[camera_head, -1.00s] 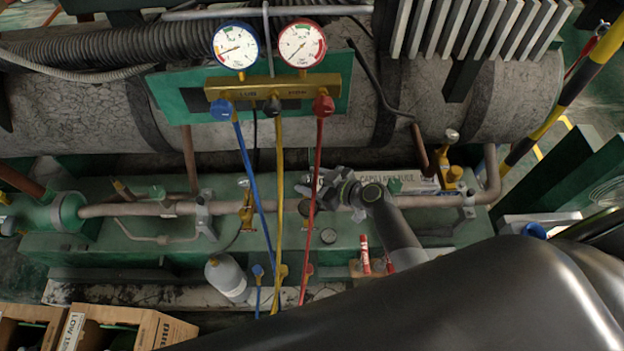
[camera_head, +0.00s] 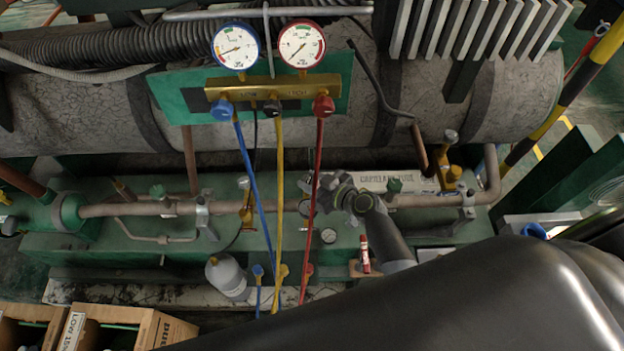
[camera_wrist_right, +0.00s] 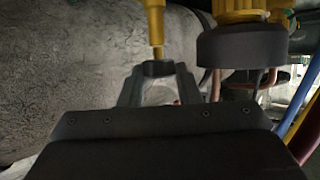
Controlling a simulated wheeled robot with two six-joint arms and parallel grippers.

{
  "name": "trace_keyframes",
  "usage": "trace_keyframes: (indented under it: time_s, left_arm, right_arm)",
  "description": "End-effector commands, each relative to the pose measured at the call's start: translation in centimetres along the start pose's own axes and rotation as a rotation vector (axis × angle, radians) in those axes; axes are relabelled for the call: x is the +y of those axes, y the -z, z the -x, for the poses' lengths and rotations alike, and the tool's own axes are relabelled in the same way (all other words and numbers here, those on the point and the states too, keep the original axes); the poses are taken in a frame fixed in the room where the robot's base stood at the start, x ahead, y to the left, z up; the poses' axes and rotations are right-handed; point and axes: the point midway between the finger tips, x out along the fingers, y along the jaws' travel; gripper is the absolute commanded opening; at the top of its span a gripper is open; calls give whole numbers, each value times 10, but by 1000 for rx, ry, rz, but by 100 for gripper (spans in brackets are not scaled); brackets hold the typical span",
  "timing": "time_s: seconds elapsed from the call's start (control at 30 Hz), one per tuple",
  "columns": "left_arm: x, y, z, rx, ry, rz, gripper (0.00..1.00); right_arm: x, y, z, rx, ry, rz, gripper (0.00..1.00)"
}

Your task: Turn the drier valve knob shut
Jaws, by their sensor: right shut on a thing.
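My right gripper (camera_head: 318,192) is over the pipe run in the middle of the head view, just right of the red hose. In the right wrist view its two fingers (camera_wrist_right: 157,72) are closed on a small grey knob (camera_wrist_right: 157,67) at the end of a brass stem. I take this to be the drier valve knob; in the head view the gripper hides it. A wider black knob (camera_wrist_right: 240,46) under a yellow body is to the right in the wrist view, apart from the fingers. My left gripper is not in view.
A gauge manifold (camera_head: 278,90) stands above, with blue (camera_head: 253,180), yellow (camera_head: 279,190) and red hoses (camera_head: 316,165) hanging close to the gripper. A grey bottle (camera_head: 227,275), a red tube (camera_head: 364,253) and wooden crates (camera_head: 130,325) are nearer the front.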

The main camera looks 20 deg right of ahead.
Motion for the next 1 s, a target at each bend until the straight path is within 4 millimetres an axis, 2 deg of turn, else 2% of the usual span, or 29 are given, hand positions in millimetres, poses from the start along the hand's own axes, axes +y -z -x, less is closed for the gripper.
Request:
trace_keyframes:
  time_s: [0.37, 0.8, 1.0]
  left_arm:
    - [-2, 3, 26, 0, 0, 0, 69]
    - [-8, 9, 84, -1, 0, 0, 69]
    - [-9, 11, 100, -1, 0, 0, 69]
  right_arm:
    - [-5, 2, 1, -5, -274, -118, 8]
    - [-7, 6, -1, -4, -474, -201, 8]
    - [-9, 4, -3, 2, -535, -229, 8]
